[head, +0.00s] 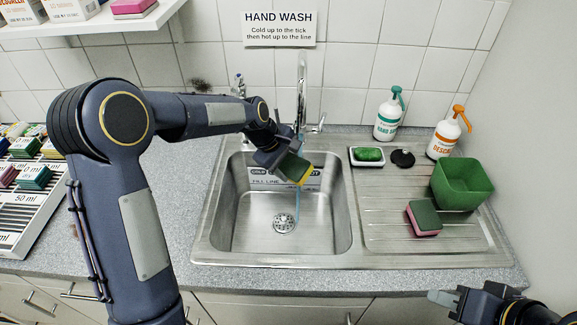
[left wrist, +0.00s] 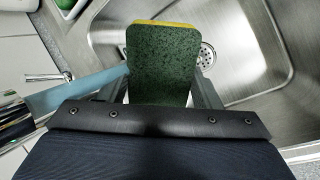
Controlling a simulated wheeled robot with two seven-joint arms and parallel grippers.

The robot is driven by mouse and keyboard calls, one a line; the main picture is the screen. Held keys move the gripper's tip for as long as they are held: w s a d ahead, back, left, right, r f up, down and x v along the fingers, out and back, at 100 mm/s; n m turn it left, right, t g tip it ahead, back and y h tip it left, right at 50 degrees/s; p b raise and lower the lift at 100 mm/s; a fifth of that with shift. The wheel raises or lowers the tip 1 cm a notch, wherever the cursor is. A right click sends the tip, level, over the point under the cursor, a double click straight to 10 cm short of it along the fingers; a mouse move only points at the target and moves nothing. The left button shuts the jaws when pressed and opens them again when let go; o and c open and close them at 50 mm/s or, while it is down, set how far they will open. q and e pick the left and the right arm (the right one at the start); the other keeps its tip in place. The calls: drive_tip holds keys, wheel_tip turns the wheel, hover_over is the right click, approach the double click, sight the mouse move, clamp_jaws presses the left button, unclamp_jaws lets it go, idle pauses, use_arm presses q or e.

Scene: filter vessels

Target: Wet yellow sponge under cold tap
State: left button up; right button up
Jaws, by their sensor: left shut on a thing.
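The yellow sponge with a green scouring side (head: 293,168) is held over the sink basin (head: 262,235), below the tap (head: 301,90). My left gripper (head: 276,158) is shut on it. In the left wrist view the sponge's green face (left wrist: 162,62) fills the space between the fingers, with a thin yellow edge at its far end. A bluish water stream (left wrist: 80,92) runs up to the sponge's left side there. In the head view a thin stream falls below the sponge towards the drain (head: 284,224). My right gripper (head: 442,298) is at the lower right, partly cut off.
The drainboard at right holds a pink-and-green sponge (head: 424,217), a green tub (head: 462,184), green soap in a dish (head: 368,155) and a black plug (head: 402,158). Two pump bottles (head: 389,117) (head: 447,135) stand behind. A rack of coloured blocks (head: 22,215) is at left.

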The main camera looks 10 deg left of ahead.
idle(0.6)
use_arm(q)
drive_tip(key=shift+s+d+b, duration=0.25)
drive_tip(key=shift+s+b, duration=0.1)
drive_tip(key=shift+s, duration=0.9)
drive_tip(key=shift+s+d, duration=0.2)
drive_tip(key=shift+s, duration=1.15)
drive_tip(key=shift+s+d, duration=0.2)
drive_tip(key=shift+s, duration=1.1)
use_arm(e)
drive_tip(key=shift+f, duration=0.6)
